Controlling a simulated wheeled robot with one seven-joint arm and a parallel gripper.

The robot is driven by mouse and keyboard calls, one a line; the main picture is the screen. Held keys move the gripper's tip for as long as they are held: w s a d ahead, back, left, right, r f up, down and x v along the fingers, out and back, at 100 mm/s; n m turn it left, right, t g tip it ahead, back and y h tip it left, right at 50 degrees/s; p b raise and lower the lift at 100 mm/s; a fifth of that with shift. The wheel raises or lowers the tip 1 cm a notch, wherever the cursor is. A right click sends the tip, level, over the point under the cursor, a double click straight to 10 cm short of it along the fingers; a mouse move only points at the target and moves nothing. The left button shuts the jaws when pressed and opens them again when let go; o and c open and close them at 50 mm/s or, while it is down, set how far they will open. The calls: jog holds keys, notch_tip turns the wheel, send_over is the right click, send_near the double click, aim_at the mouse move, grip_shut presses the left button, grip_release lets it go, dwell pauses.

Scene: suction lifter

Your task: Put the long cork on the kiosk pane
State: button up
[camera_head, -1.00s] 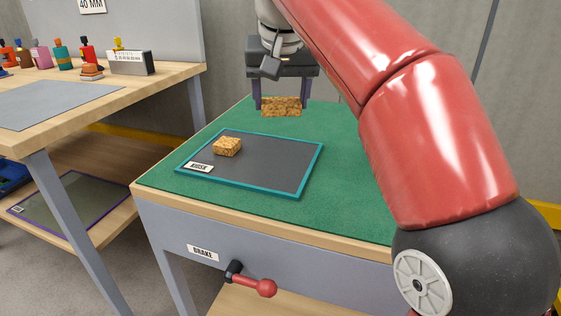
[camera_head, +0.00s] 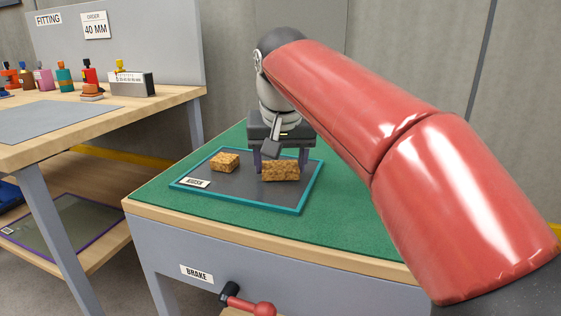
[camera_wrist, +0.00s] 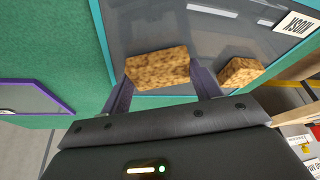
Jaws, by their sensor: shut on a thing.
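The long cork (camera_head: 281,170) is a brown speckled block held between the two purple fingers of my gripper (camera_head: 282,160). In the head view it appears over the right part of the kiosk pane (camera_head: 235,197), a dark grey sheet with a teal rim and a KIOSK label. A shorter cork block (camera_head: 225,162) lies on the pane to the left, also visible in the wrist view (camera_wrist: 240,71).
The pane lies on a green mat (camera_head: 345,222) on a bench, with a red-knobbed BRAKE lever (camera_head: 250,304) at its front. A wooden table (camera_head: 150,108) with several coloured bottles stands left. A purple-rimmed pane (camera_head: 60,212) lies on its lower shelf.

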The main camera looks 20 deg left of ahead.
jog(key=shift+f, duration=0.2)
jog(key=o, duration=0.9)
jog(key=shift+o, duration=0.2)
jog(key=shift+s+r, duration=0.1)
jog(key=shift+r, duration=0.55)
jog(key=p+v, duration=0.4)
jog(key=v, duration=0.7)
jog(key=shift+s, duration=0.15)
